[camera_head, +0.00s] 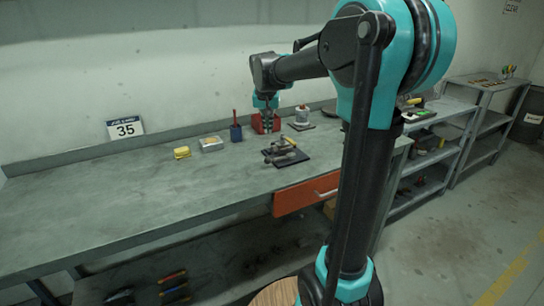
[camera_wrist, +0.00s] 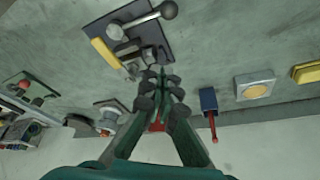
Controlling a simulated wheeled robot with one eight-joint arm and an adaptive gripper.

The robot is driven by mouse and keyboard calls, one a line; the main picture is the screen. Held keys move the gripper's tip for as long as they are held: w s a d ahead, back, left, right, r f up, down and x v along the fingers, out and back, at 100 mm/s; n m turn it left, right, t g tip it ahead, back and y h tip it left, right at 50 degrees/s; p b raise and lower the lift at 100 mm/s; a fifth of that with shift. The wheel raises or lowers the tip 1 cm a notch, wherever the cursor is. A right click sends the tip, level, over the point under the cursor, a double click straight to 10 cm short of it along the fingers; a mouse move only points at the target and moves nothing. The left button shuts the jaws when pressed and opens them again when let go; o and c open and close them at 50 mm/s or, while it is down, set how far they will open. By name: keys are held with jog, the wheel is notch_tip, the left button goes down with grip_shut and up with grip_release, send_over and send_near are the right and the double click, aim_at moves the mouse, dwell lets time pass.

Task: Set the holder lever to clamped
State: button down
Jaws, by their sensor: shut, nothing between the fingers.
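The holder is a dark plate (camera_head: 290,160) with grey metal parts on the workbench, left of my upper arm in the head view. In the wrist view the holder's plate (camera_wrist: 97,28) is at the top. A lever with a grey ball knob (camera_wrist: 168,9) sticks out over its right side. A yellow bar (camera_wrist: 105,53) lies along its left side. My gripper (camera_head: 267,131) is shut and empty, above the bench and behind the holder. In the wrist view its fingertips (camera_wrist: 161,80) are just below the holder, apart from the lever knob. Whether the lever is clamped cannot be told.
A red stand (camera_head: 258,124) is behind my gripper. A blue box (camera_head: 236,134) with a red-handled tool, a pale tray (camera_head: 211,144) and a yellow block (camera_head: 182,153) stand to the left. A jar (camera_head: 302,116) stands to the right.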

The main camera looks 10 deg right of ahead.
jog(key=shift+f, duration=0.1)
dwell(0.3)
jog(key=x, duration=1)
jog(key=shift+w, duration=0.1)
jog(key=s, duration=0.2)
jog(key=shift+s+a+f, duration=0.1)
jog(key=shift+s+a, duration=0.15)
jog(key=shift+a, duration=0.15)
jog(key=shift+s+a+f, duration=0.15)
jog(key=shift+s+f, duration=0.05)
jog(key=shift+s, duration=0.5)
jog(key=shift+s, duration=0.1)
